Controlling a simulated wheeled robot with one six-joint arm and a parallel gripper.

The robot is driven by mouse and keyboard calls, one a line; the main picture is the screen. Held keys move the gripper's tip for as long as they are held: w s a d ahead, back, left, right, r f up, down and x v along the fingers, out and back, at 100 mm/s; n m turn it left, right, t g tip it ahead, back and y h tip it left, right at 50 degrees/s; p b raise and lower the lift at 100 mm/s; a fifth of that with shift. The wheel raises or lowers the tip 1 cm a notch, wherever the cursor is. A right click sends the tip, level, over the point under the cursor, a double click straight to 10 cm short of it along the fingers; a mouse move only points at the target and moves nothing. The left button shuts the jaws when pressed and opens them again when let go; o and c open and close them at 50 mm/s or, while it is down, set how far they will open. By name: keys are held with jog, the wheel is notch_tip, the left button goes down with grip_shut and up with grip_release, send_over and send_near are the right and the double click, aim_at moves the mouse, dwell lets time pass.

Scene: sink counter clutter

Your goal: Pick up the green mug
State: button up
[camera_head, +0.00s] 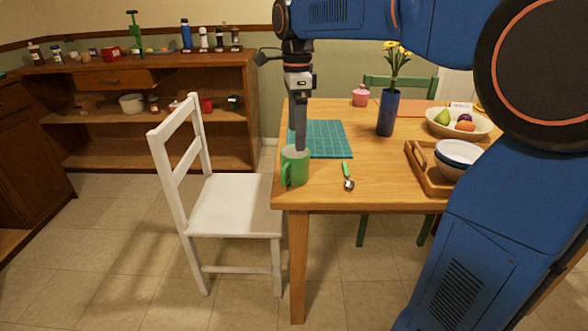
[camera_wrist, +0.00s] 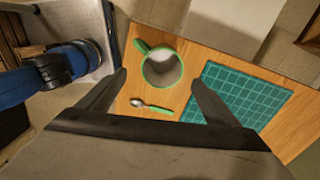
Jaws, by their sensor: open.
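The green mug (camera_head: 295,167) stands upright near the front left corner of the wooden table, its handle toward the front left. In the wrist view I look down into the mug (camera_wrist: 161,67); it is empty, with a pale inside and a green rim. My gripper (camera_head: 300,147) points down at the mug, its tips close to the rim. In the wrist view the jaws (camera_wrist: 159,77) are apart, one finger each side of the mug's line, with nothing held. I cannot tell whether the tips are above the rim or level with it.
A spoon with a green handle (camera_head: 347,176) lies right of the mug. A green gridded mat (camera_head: 327,136) lies behind it. Further right are a blue vase (camera_head: 388,112) with yellow flowers, a wooden tray (camera_head: 425,178) with bowls, and a fruit bowl (camera_head: 481,133). A white chair (camera_head: 235,205) stands left.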

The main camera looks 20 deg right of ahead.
aim_at(295, 159)
jog(key=shift+w+a+f, duration=0.1)
jog(key=shift+f, duration=4.6)
jog(key=c, duration=1.4)
